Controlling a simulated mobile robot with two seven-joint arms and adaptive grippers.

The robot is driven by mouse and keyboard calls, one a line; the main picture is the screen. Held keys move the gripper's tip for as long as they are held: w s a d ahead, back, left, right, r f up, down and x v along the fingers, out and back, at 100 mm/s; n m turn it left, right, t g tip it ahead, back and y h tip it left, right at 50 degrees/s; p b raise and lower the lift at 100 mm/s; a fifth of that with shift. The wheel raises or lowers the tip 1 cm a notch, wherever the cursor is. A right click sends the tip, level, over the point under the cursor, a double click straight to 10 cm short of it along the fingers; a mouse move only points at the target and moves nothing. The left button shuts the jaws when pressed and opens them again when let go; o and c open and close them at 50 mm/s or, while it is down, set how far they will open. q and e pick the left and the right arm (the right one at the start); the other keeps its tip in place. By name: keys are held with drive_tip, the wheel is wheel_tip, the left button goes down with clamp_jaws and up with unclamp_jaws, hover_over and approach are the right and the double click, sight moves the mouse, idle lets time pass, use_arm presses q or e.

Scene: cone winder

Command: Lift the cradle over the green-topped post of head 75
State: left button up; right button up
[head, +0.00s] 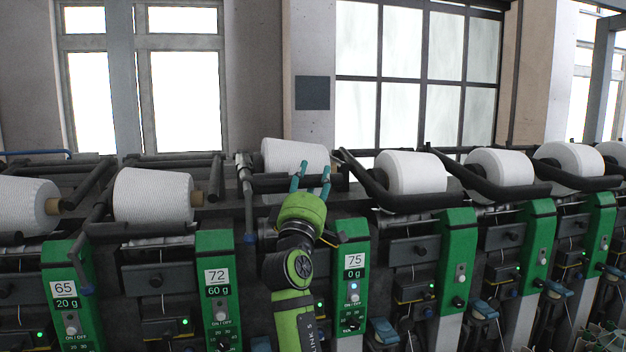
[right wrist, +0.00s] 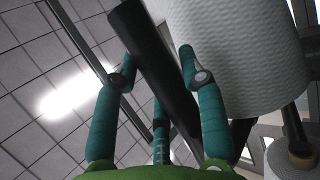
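The head 75 post (head: 354,300) is a green-faced panel marked 75 and 0 g, right of my right arm. Behind it sits a white yarn cone (head: 290,154). A dark cradle bar (head: 270,184) runs in front of this cone. My right gripper (head: 311,178) has its teal fingers up at the bar, apart from each other. In the right wrist view the dark bar (right wrist: 150,60) passes between the spread fingers, close to the left one, with a gap at the right one. The cone (right wrist: 235,60) is right behind. My left gripper is not in view.
Neighbouring head 72 (head: 219,300) and head 65 (head: 66,300) stand at left with cones and dark cradle arms. More heads with cones, such as this white cone (head: 415,172), line the right. A dark arm (head: 370,182) reaches close to my gripper's right side.

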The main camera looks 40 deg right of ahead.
idle(0.3)
drive_tip(key=shift+a+f, duration=0.15)
drive_tip(key=shift+f, duration=0.05)
drive_tip(key=v, duration=1.1)
drive_tip(key=shift+s+a+f, duration=0.1)
drive_tip(key=shift+s+a, duration=0.15)
drive_tip(key=shift+s, duration=0.05)
idle(0.7)
